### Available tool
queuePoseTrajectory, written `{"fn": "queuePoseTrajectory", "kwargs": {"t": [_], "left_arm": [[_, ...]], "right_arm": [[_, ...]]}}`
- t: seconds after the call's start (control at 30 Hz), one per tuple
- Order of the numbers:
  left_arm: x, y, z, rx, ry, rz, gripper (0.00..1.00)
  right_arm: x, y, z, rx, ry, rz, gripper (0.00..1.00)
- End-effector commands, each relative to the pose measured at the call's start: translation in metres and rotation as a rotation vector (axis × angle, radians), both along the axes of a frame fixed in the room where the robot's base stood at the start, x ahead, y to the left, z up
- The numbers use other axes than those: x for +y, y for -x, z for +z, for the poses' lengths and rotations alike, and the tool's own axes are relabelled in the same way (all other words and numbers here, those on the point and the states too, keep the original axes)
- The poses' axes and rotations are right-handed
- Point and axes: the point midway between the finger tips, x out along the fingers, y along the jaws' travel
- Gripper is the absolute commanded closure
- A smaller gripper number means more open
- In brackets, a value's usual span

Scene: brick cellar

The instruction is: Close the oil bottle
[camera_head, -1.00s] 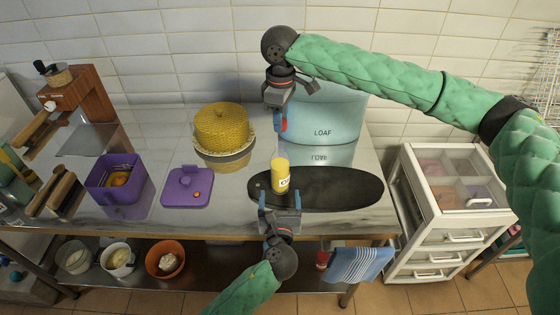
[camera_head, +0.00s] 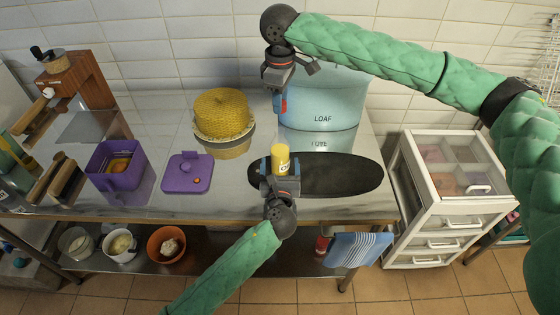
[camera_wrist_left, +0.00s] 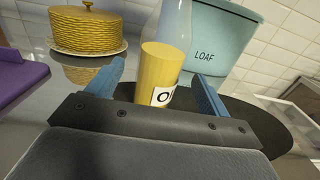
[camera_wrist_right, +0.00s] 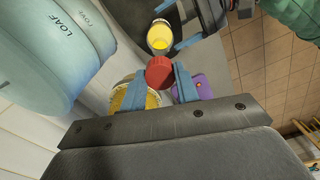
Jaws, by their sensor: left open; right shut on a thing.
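The oil bottle (camera_head: 281,158) is a yellow cylinder with a white label, upright on the dark oval board (camera_head: 340,175). It also shows in the left wrist view (camera_wrist_left: 159,72) and, from above with a bright yellow top, in the right wrist view (camera_wrist_right: 160,36). My left gripper (camera_head: 281,168) is open, its fingers on either side of the bottle; I cannot tell whether they touch it. My right gripper (camera_head: 279,104) is above and behind the bottle, shut on a red cap (camera_wrist_right: 160,72). In the head view the cap is mostly hidden by the fingers.
A light-blue LOAF bin (camera_head: 335,100) stands behind the board. A yellow woven cake cover (camera_head: 222,112) on a plate, a purple lidded box (camera_head: 187,174) and a purple bin (camera_head: 118,178) are to the left. A white drawer unit (camera_head: 440,195) stands right of the table.

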Motion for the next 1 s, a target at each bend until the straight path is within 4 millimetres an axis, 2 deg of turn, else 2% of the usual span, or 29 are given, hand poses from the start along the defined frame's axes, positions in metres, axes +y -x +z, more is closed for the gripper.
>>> {"fn": "queuePoseTrajectory", "kwargs": {"t": [0.2, 0.4, 0.6, 0.87, 1.0], "left_arm": [[0.000, -0.034, 0.000, 0.000, 0.000, 0.001, 0.20], [0.000, -0.055, 0.000, -0.001, -0.001, 0.000, 0.20], [0.000, -0.062, 0.000, 0.001, 0.000, 0.000, 0.20], [0.000, -0.062, 0.000, 0.001, 0.000, 0.000, 0.20], [0.000, -0.062, 0.000, 0.001, 0.000, 0.000, 0.48]], "right_arm": [[0.000, 0.000, 0.000, 0.000, 0.000, 0.000, 0.90], [0.000, 0.000, 0.000, 0.000, 0.000, 0.000, 0.90], [0.000, 0.000, 0.000, 0.000, 0.000, 0.000, 0.90], [0.000, 0.000, 0.000, 0.000, 0.000, 0.000, 0.90], [0.000, 0.000, 0.000, 0.000, 0.000, 0.000, 0.90]]}}
